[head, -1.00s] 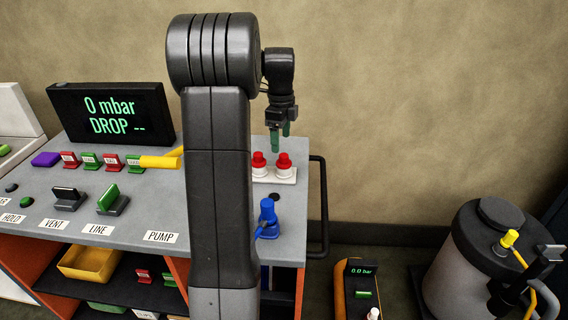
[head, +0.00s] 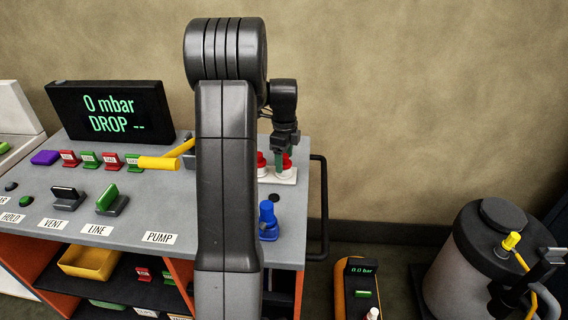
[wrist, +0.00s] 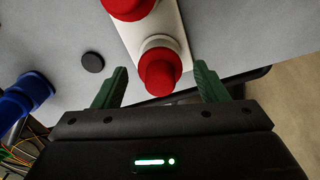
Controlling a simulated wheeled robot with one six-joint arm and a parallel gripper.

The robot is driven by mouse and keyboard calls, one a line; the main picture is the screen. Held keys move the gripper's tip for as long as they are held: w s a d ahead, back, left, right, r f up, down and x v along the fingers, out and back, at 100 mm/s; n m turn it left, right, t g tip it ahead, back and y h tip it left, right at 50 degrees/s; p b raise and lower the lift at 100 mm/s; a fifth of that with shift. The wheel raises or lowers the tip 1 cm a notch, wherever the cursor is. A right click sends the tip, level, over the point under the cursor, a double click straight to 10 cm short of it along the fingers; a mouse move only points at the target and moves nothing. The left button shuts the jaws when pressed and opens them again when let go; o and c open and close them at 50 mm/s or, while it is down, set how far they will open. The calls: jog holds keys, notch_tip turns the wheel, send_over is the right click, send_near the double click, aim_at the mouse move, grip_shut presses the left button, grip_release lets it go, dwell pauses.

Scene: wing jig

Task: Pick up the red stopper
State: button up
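Two red stoppers sit in white holders on a small white plate (head: 285,180) on the bench top. In the wrist view one red stopper (wrist: 160,72) is between my gripper's green fingers, with clear space on both sides. The other red stopper (wrist: 130,8) is cut off at the top edge there. In the head view my gripper (head: 280,160) is over the plate, and its fingers partly cover the right red stopper (head: 287,161). The left red stopper (head: 262,160) is partly behind my arm. My gripper (wrist: 157,88) is open and empty.
A blue fitting (head: 268,218) stands on the bench in front of the plate, and it shows at the left in the wrist view (wrist: 25,95). A black rail (head: 322,205) runs along the bench's right edge. A yellow lever (head: 160,163) lies left of my arm.

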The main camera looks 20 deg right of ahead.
aim_at(284, 155)
jog(key=c, duration=0.9)
notch_tip(284, 155, up, 10)
jog(key=shift+f+b, duration=0.1)
jog(key=shift+b, duration=0.2)
jog(key=shift+r+p, duration=1.6)
jog(key=shift+r, duration=0.05)
